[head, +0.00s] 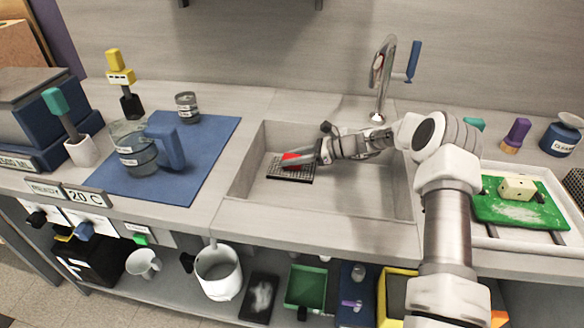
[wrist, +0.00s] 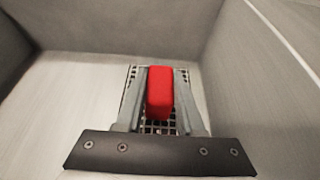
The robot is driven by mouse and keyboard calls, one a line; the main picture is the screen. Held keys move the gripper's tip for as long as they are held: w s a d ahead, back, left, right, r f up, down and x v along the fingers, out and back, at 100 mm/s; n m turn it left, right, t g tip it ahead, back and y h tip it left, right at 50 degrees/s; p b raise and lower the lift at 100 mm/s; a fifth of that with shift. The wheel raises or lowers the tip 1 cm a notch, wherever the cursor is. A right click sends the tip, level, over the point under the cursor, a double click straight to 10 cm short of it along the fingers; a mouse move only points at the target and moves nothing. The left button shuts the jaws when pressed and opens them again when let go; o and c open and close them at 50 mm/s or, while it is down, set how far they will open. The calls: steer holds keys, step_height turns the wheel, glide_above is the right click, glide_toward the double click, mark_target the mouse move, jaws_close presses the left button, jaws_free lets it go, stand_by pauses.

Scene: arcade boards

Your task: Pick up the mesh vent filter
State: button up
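The mesh vent filter (head: 290,176) is a dark flat grid with a red block-like handle (head: 291,158). It is in the sink basin, toward the left side, and looks flat on the floor. My gripper (head: 308,160) reaches in from the right and is at the red handle. In the wrist view, the red handle (wrist: 160,93) stands between my two fingers, with the mesh below and behind it. The fingers lie close along both sides. I cannot tell whether they press on it. My fingers hide parts of the mesh.
The sink walls (head: 252,165) rise around my gripper. The faucet (head: 382,80) stands behind the basin. A blue mat (head: 200,150) with a jug (head: 135,148) and a small jar (head: 187,106) lies left. A tray with a green board (head: 510,210) is at right.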

jaws_close()
steer(key=shift+r, duration=0.15)
